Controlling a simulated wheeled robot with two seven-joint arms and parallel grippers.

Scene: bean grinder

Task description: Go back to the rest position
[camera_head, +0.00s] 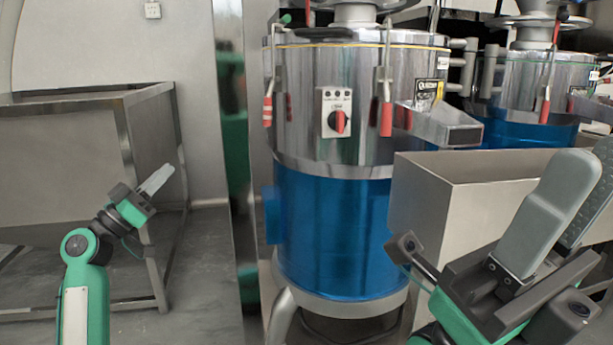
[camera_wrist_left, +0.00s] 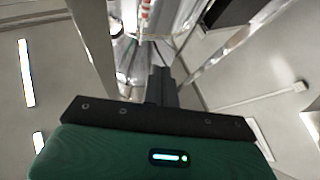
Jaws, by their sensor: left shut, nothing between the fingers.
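My left gripper (camera_head: 168,171) is raised at the left of the head view, in front of the steel bin and left of the grinder. Its pale fingers are together and empty, pointing up and to the right. In the left wrist view its dark fingers (camera_wrist_left: 160,80) are also together with nothing held. My right gripper (camera_head: 588,165) is large at the lower right, in front of the steel trough. Its two grey fingers stand apart and nothing shows between them.
The grinder (camera_head: 335,235), with a steel top, blue lower drum and red knob, stands in the centre. A second grinder (camera_head: 535,90) is behind right. A steel trough (camera_head: 440,205) stands beside the first. A steel bin (camera_head: 65,165) is at left. Grey floor (camera_head: 210,280) shows between.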

